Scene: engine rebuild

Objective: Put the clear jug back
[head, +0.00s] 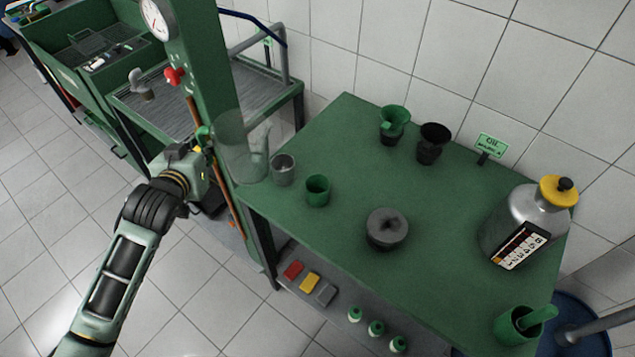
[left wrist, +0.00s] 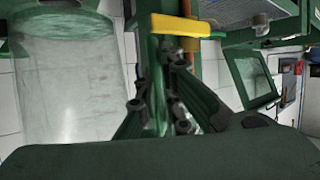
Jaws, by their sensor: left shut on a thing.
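The clear jug (head: 238,150) is a tall see-through vessel at the left end of the green table (head: 345,120). It looks upright, but I cannot tell whether its base touches the table or hangs just above it. My left gripper (head: 207,147) is at its left side, shut on the jug. In the left wrist view the jug (left wrist: 68,85) fills the left part, with faint reddish marks on its wall, and the gripper fingers (left wrist: 165,105) are closed beside it. My right gripper is not in view.
A grey cup (head: 284,170) and a green cup (head: 318,190) stand close right of the jug. Two funnels (head: 394,124), a dark round part (head: 387,229) and a silver can (head: 515,225) are farther right. A green post (head: 200,60) rises just behind my gripper.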

